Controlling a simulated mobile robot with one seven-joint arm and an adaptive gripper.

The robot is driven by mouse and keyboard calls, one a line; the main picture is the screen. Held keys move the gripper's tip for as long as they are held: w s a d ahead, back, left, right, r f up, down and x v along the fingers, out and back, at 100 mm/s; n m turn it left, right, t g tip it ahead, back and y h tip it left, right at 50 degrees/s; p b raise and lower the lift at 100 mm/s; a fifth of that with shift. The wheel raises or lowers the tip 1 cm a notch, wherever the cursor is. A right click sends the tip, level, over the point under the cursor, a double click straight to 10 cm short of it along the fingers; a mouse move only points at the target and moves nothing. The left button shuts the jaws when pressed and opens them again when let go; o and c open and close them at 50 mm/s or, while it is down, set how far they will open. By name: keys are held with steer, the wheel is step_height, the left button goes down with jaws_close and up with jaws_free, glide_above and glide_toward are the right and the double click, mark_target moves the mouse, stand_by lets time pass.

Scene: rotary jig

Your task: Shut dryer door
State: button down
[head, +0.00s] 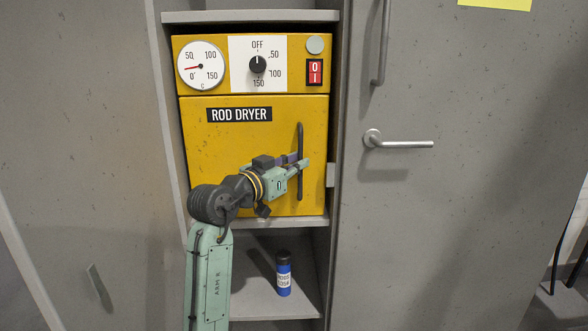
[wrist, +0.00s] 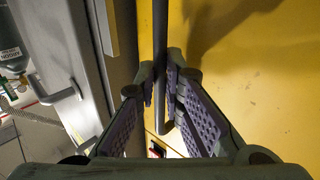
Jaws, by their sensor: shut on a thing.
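The rod dryer is a yellow unit set in a grey cabinet, with its yellow door (head: 230,145) below the control panel in the head view. The door appears flush with the dryer's front. A dark vertical bar handle (head: 300,135) is on the door's right side. My gripper (head: 301,164) is at the handle's middle, shut on it. In the wrist view my gripper (wrist: 168,88) has its purple-padded fingers on either side of the dark handle (wrist: 160,40), with the yellow door (wrist: 260,80) to the right.
The panel above has a gauge (head: 201,65), a knob (head: 258,65) and a red switch (head: 315,72). A blue bottle (head: 283,277) stands on the shelf below. A grey cabinet door (head: 440,200) with a lever handle (head: 400,143) is at the right.

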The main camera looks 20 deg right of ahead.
steer(key=shift+r, duration=0.1)
steer(key=c, duration=1.9)
jaws_free()
steer(key=shift+w+d, duration=0.1)
steer(key=shift+d, duration=0.1)
steer(key=shift+o, duration=1)
steer(key=shift+a, duration=0.1)
steer(key=v, duration=1.2)
